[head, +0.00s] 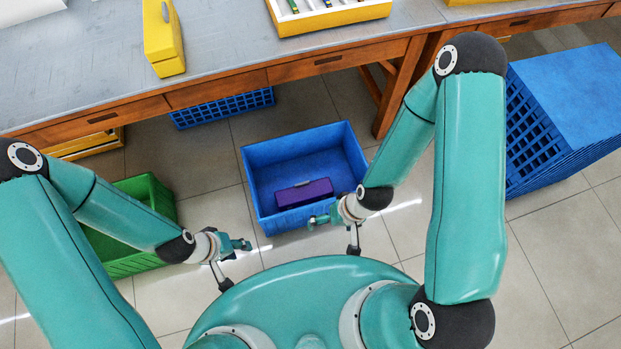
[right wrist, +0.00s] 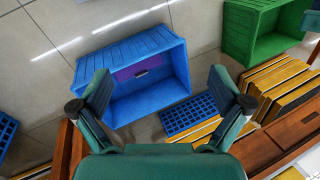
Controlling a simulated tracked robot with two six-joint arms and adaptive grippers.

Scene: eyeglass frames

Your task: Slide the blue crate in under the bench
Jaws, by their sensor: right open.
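The open blue crate (head: 252,190) stands on the tiled floor in front of the bench (head: 225,62), with a purple box (head: 303,193) inside it. My right gripper (head: 318,219) is at the crate's near right corner in the head view, open and empty. In the right wrist view the crate (right wrist: 150,105) shows between and beyond the spread fingers of the right gripper (right wrist: 160,85); whether they touch it I cannot tell. My left gripper (head: 240,245) is left of the crate's near side, apart from it; its finger opening is unclear.
A green crate (head: 152,190) stands left, partly behind my left arm. A blue lattice crate (head: 222,108) and yellow items (head: 90,145) are under the bench. A bench leg (head: 392,90) stands right of the blue crate's far side. Stacked blue crates (head: 565,110) are at right.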

